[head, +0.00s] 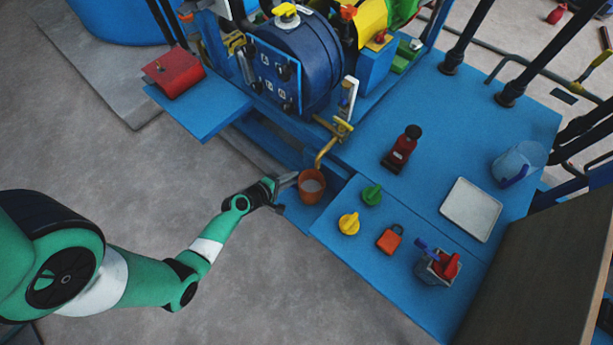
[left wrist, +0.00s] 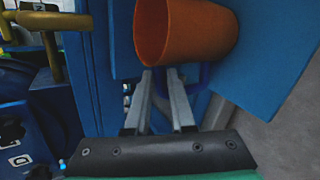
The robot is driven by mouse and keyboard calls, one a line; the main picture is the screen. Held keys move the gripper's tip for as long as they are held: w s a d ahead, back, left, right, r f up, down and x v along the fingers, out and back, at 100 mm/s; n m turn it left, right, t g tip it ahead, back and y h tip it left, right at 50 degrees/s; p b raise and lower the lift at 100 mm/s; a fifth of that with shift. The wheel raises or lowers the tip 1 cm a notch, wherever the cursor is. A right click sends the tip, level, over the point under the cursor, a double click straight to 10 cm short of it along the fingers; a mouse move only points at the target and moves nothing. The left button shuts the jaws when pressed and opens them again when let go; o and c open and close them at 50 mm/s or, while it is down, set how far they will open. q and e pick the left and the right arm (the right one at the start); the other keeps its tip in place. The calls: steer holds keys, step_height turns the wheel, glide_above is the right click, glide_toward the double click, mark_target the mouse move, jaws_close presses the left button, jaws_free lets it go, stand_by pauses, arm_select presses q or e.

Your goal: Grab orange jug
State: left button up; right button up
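The orange jug (head: 312,190) stands upright on a blue ledge below the yellow tap pipe (head: 328,150). A pale surface shows inside it. My left gripper (head: 288,190) is just left of the jug, fingers pointing at it. In the left wrist view the jug (left wrist: 190,32) fills the top middle, its open mouth facing left. The two grey fingers of my left gripper (left wrist: 162,75) are apart, with a narrow gap between them, and their tips are at the jug's lower edge. I cannot tell whether they touch it. My right gripper is not in view.
The blue autoclave (head: 305,60) stands behind the jug. The blue table at right holds a green knob (head: 371,195), a yellow knob (head: 349,223), an orange padlock (head: 389,239), a red bottle-like object (head: 401,147) and a white tray (head: 471,208).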

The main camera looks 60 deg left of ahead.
arm_select(q)
jaws_close()
stand_by(1.0)
